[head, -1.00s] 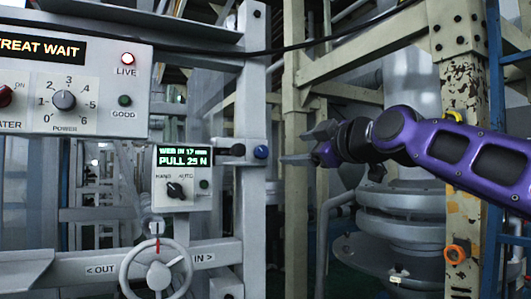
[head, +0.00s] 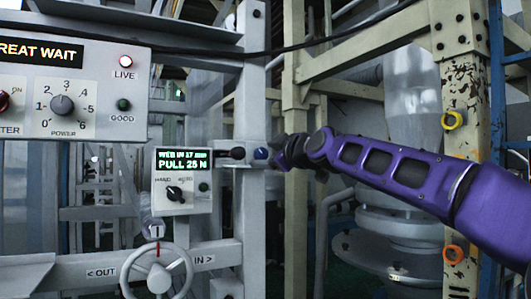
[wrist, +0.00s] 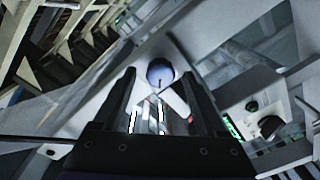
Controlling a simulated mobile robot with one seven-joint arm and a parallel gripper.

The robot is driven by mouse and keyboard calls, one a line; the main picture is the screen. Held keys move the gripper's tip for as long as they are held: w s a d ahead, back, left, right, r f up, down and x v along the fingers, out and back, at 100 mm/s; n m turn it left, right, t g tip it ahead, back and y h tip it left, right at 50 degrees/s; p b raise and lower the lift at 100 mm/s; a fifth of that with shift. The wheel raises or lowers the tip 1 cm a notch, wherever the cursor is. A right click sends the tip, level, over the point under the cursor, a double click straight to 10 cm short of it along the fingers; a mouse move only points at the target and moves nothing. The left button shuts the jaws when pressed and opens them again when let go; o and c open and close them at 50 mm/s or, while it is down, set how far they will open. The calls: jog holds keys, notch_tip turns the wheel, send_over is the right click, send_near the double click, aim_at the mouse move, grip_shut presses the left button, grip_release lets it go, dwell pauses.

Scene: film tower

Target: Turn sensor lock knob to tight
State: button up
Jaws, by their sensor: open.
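A round blue knob (head: 261,153), which looks like the sensor lock knob, sits on the grey upright post beside a dark cylinder (head: 237,153). In the wrist view the blue knob (wrist: 160,73) shows between my two fingertips, with a pale bar just below it. My gripper (wrist: 159,76) is open, one finger on each side of the knob. I cannot tell whether either finger touches it. In the head view my gripper (head: 274,153) is right at the knob from the right, its fingers hard to make out. No tight marking is readable.
A display box (head: 182,180) reading PULL 25 N is left of the post, above a handwheel (head: 157,272). A power panel (head: 75,92) is at upper left. A cream frame post (head: 297,150) stands close behind my gripper.

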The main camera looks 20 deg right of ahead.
jog(key=shift+w, duration=0.25)
jog(key=shift+c, duration=0.2)
grip_shut()
